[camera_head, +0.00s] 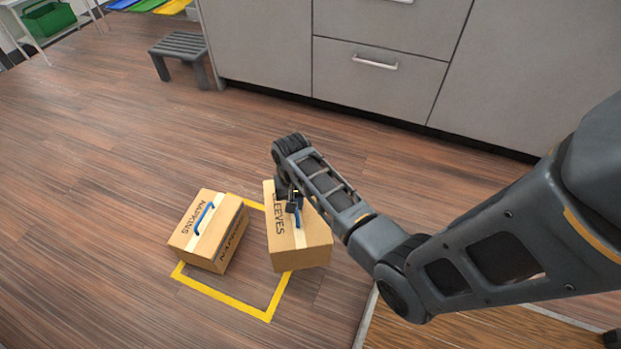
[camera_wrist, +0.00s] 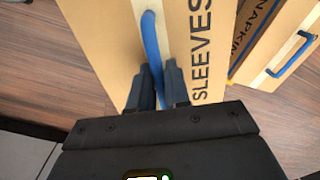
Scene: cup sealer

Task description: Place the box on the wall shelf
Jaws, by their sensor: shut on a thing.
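The box marked SLEEVES (camera_head: 301,240) is a tan carton with a blue handle on top, at the centre of the head view. In the wrist view its top (camera_wrist: 105,50) fills the middle, with the blue handle (camera_wrist: 151,45) running up from my fingers. My gripper (camera_head: 294,203) is above the box, its fingers (camera_wrist: 158,90) shut on that handle. The box overlaps the right side of the yellow floor square in the picture; I cannot tell whether it is lifted. The wall shelf is not clearly in view.
A second box marked NAPKINS (camera_head: 209,232), with a blue handle, stands left within the yellow floor outline (camera_head: 222,298). Grey cabinets (camera_head: 380,62) line the back. A grey step stool (camera_head: 180,50) stands at back left, near a white rack (camera_head: 22,35) holding a green bin (camera_head: 47,18). Floor at left is clear.

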